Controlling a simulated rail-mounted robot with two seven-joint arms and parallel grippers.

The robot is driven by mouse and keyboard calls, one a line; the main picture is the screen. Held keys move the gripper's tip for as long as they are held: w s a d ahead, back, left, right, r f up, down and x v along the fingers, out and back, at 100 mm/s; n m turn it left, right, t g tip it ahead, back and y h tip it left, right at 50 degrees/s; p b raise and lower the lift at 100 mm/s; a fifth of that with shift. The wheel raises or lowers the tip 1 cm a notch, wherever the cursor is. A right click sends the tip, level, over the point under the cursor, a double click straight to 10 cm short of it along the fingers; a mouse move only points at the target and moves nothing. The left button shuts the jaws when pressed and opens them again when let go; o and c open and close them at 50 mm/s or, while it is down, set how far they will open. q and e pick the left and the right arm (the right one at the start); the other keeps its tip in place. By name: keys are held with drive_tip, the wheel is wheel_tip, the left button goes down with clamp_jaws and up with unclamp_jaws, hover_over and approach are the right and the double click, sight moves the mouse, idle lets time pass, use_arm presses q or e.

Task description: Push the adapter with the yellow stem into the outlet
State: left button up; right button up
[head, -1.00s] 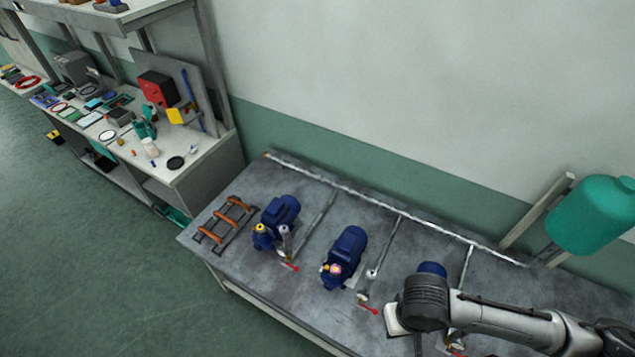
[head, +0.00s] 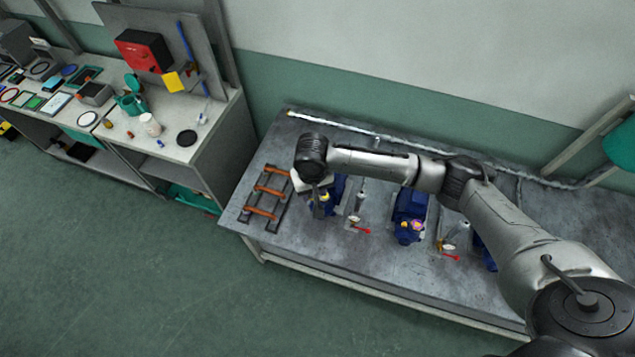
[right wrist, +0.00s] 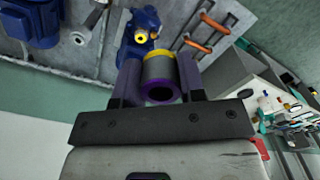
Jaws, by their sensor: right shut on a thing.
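My right gripper (right wrist: 158,66) is shut on the adapter (right wrist: 159,72), a short grey cylinder with a yellow band at its far end and a purple ring at its near end. Beyond it in the right wrist view is a blue pump (right wrist: 147,20) with a yellow-ringed outlet (right wrist: 140,38). The adapter is apart from the outlet in the picture, below and right of it; the gap in depth is unclear. In the head view my right gripper (head: 319,204) is over the leftmost pump (head: 340,188) and hides much of it. My left gripper is not in view.
A rack with orange bars (head: 265,200) lies left of the leftmost pump on the grey bench (head: 300,245). The middle pump (head: 408,215) has a pink-purple top. Red-handled valves (head: 361,230) stand beside the pumps. A cluttered workbench (head: 190,150) stands at left.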

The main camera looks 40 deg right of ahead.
drive_tip(key=shift+w+d+f+m+b, duration=0.95)
drive_tip(key=shift+d+f, duration=0.7)
drive_tip(key=shift+f, duration=0.85)
drive_tip(key=shift+w+d+f+m+b, duration=0.5)
drive_tip(key=shift+w+d+f+b, duration=0.9)
drive_tip(key=shift+f, duration=1.1)
drive_tip(key=shift+w+d+f+m+b, duration=0.9)
drive_tip(key=shift+d+f, duration=0.95)
drive_tip(key=shift+f, duration=0.65)
wheel_tip(320, 180, down, 4)
drive_tip(key=b, duration=0.4)
drive_tip(key=shift+r, duration=0.2)
drive_tip(key=shift+f, duration=0.5)
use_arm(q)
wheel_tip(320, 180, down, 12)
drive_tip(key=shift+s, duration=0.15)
use_arm(e)
drive_tip(key=shift+f, duration=0.15)
use_arm(q)
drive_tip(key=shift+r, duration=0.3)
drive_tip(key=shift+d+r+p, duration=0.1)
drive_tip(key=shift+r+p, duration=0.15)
drive_tip(key=shift+p, duration=0.2)
